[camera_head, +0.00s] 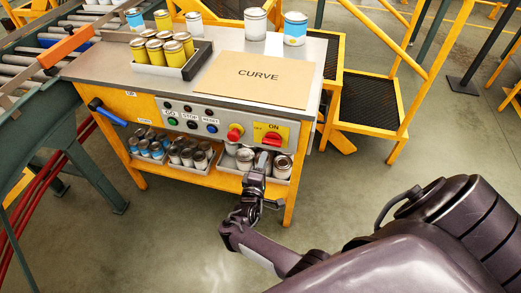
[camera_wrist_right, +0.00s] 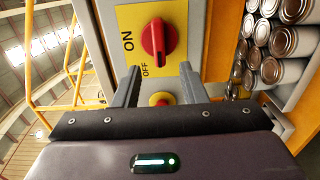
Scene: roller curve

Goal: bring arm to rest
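My right gripper (camera_head: 263,158) is in front of the orange workstation, just below its control panel (camera_head: 188,120). In the right wrist view the two fingers (camera_wrist_right: 160,82) stand wide apart with nothing held between them. The red rotary switch (camera_wrist_right: 158,38) on its yellow ON/OFF plate lies beyond the fingertips, apart from them. It also shows in the head view (camera_head: 272,138). A red push button (camera_wrist_right: 160,98) appears between the fingers, behind the gripper body's edge. My right arm reaches in from the lower right. My left gripper is not in view.
Grey and blue cans (camera_head: 183,152) fill trays on the lower shelf, close to the gripper. A tray of yellow cans (camera_head: 163,48) and a CURVE board (camera_head: 256,77) lie on top. A roller conveyor (camera_head: 30,62) stands left. Open floor (camera_head: 350,170) lies to the right.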

